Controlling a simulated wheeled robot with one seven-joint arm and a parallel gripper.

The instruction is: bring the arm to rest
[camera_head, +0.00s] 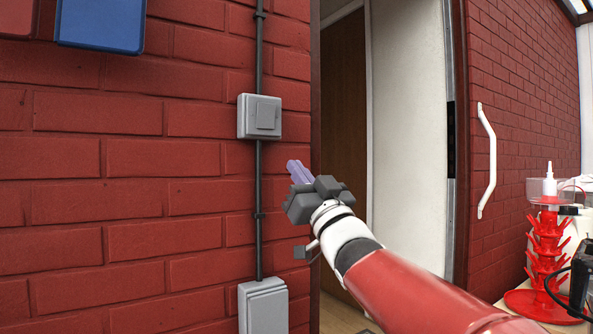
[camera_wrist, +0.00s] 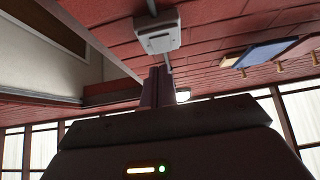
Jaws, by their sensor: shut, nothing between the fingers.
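My gripper (camera_head: 298,171) is in the middle of the head view, at the end of my red and white arm. Its lilac fingers are together with nothing between them, and they point up and left. It is held in the air in front of the brick wall and the doorway, below and right of a grey switch box (camera_head: 259,117). In the wrist view my gripper's fingers (camera_wrist: 157,85) point up toward the same switch box (camera_wrist: 158,33), and a gap shows between them and the box.
An open doorway (camera_head: 345,120) is behind my gripper. A white handle (camera_head: 486,160) is to the right. A red bottle tree (camera_head: 546,250) stands on a surface at the far right. A lower grey box (camera_head: 263,305) and a blue board (camera_head: 101,24) are on the wall.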

